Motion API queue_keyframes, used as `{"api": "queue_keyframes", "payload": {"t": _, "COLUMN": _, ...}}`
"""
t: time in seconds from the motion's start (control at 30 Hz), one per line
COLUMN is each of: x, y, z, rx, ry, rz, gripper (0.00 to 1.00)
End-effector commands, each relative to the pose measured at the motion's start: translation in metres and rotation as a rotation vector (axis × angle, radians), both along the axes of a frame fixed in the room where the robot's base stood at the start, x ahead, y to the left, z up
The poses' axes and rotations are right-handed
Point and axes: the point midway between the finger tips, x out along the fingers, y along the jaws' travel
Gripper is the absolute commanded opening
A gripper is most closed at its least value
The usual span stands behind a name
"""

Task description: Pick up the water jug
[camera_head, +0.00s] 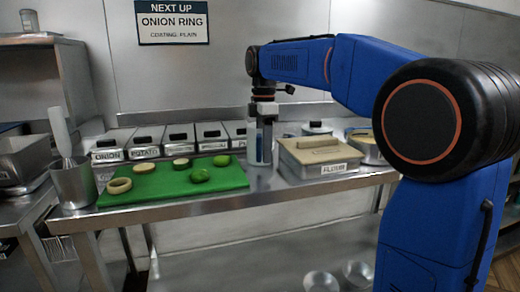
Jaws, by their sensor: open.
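A bluish, upright vessel, seemingly the water jug (254,148), stands on the steel table between the green board and the flour bin. My gripper (264,128) points straight down at it from above. The gripper is open, with its fingers beside the upper part of the jug. I cannot tell whether they touch it. The gripper and wrist hide part of the jug, and its handle cannot be made out.
A green board (225,181) with onion rings and green pieces lies left of the jug. Lidded bins (145,142) line the back.

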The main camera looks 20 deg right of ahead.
Motion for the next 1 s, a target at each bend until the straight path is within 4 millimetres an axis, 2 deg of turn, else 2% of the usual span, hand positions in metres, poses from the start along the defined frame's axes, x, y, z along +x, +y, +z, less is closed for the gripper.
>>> {"api": "queue_keyframes", "payload": {"t": 0.17, "x": 0.0, "y": 0.0, "z": 0.0, "rx": 0.0, "ry": 0.0, "rz": 0.0, "gripper": 0.49}}
{"api": "queue_keyframes", "payload": {"t": 0.37, "x": 0.0, "y": 0.0, "z": 0.0, "rx": 0.0, "ry": 0.0, "rz": 0.0, "gripper": 0.01}}
{"api": "queue_keyframes", "payload": {"t": 0.77, "x": 0.0, "y": 0.0, "z": 0.002, "rx": 0.0, "ry": -0.002, "rz": 0.0, "gripper": 0.0}}
{"api": "queue_keyframes", "payload": {"t": 0.87, "x": 0.001, "y": 0.0, "z": 0.008, "rx": 0.001, "ry": -0.004, "rz": 0.0, "gripper": 0.0}}
{"api": "queue_keyframes", "payload": {"t": 1.0, "x": 0.001, "y": 0.0, "z": 0.027, "rx": 0.001, "ry": -0.005, "rz": 0.0, "gripper": 0.0}}
